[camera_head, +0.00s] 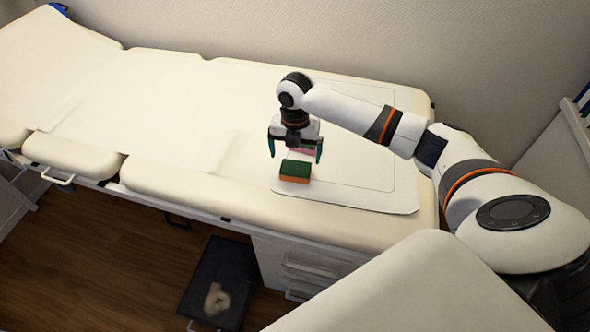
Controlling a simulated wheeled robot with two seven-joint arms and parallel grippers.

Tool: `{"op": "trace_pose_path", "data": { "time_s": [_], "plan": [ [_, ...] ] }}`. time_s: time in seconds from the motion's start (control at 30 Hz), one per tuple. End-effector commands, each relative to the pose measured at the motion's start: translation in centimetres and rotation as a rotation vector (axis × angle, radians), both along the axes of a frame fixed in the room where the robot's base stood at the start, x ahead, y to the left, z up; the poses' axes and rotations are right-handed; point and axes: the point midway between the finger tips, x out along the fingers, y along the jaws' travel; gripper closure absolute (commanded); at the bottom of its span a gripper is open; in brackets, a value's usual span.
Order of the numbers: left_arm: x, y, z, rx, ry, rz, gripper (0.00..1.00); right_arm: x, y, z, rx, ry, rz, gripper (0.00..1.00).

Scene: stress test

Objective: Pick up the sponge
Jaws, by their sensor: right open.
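The sponge (295,171) is a small block with a dark green top and an orange side. It lies on a white sheet (375,190) near the front edge of the padded bed. My right gripper (296,157) points down with its fingers apart, just behind and above the sponge. No contact with the sponge can be seen. A small pink and green item (301,149) shows between the fingers, partly hidden by the gripper; I cannot tell whether it touches them. My left gripper is not in view.
The cream padded bed (150,100) runs along a pale wall (400,40). White drawers (300,268) stand under its front edge. A dark step or tray (220,280) with a pale patch is on the wooden floor. The bed left of the sponge is clear.

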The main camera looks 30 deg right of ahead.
Motion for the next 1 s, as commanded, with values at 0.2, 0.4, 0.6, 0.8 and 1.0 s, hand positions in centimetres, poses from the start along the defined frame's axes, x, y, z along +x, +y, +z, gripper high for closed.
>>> {"op": "trace_pose_path", "data": {
  "time_s": [0.2,0.4,0.6,0.8,1.0],
  "plan": [
    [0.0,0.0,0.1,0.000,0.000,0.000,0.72,0.0,-0.1,-1.9,0.000,0.001,-0.001,0.00],
    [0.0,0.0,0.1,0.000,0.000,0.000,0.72,0.1,-0.3,-4.9,0.000,0.001,0.000,0.00],
    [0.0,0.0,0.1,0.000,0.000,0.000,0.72,0.2,-0.3,-5.8,-0.001,-0.002,0.000,0.00],
    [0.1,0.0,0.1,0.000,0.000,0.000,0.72,0.2,-0.3,-5.7,-0.001,-0.002,0.000,0.08],
    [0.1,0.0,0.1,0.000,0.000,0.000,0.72,0.2,-0.3,-5.7,-0.001,-0.002,0.000,0.41]
  ]
}}
